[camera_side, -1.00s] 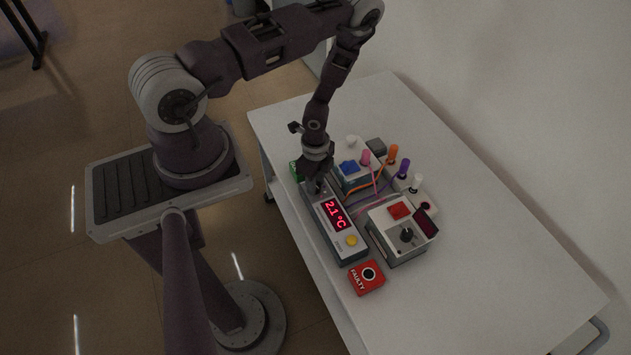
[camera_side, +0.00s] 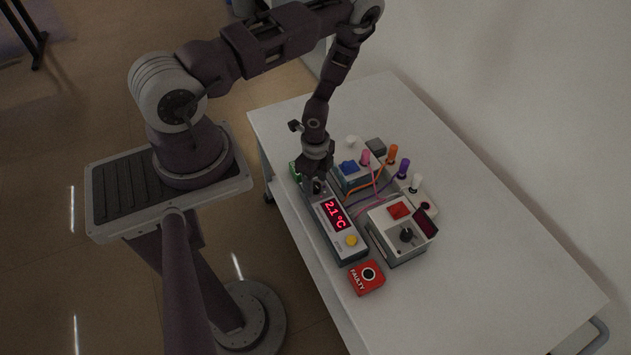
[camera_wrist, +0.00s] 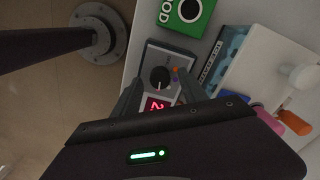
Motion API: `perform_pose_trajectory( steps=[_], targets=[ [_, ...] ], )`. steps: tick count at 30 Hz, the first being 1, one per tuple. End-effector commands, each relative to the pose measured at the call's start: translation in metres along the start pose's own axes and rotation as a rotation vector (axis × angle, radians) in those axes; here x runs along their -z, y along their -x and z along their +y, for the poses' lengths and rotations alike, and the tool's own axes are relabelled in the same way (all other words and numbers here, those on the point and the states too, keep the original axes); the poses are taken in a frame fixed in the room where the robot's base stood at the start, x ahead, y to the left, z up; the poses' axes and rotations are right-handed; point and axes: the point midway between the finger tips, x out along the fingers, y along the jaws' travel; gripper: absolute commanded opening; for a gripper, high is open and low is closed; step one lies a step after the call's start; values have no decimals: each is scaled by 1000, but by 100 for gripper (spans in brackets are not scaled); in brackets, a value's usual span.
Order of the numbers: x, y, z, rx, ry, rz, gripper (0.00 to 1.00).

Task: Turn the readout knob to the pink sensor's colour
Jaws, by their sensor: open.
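The readout box (camera_side: 348,251) shows "2.1 °C" in red digits and has a yellow button at its near end. Its black readout knob (camera_wrist: 160,78) is at the other end, with small coloured dots beside it, one reddish and one bluish. My gripper (camera_wrist: 160,86) is open, its fingers on either side of the knob; I cannot tell whether they touch it. In the side view my gripper (camera_side: 313,190) hides the knob. The pink sensor (camera_side: 365,157) is a pink plug with a pink cable, standing near the blue-topped box; it also shows in the wrist view (camera_wrist: 268,122).
Orange (camera_side: 391,153), purple (camera_side: 404,168) and white (camera_side: 416,183) plugs stand close right of my gripper. A grey box with a black knob (camera_side: 406,235) and a red FAULTY box (camera_side: 367,277) are nearer. A green box (camera_wrist: 188,12) lies beyond the knob. The table's right side is clear.

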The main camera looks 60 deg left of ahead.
Motion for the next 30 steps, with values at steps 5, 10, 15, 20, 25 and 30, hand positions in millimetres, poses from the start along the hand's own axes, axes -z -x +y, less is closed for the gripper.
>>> perform_pose_trajectory(
  steps=[5, 10, 15, 20, 25, 30],
  targets=[
    [1, 37, -2, 4, 3, 2, 50],
    [0, 62, -1, 3, 2, 2, 50],
    [0, 66, 0, 1, 0, 0, 50],
    [0, 67, -1, 3, 2, 0, 50],
    [14, 129, -42, 124, 115, -27, 50],
    [37, 264, -67, 303, 394, -15, 50]
  ],
)
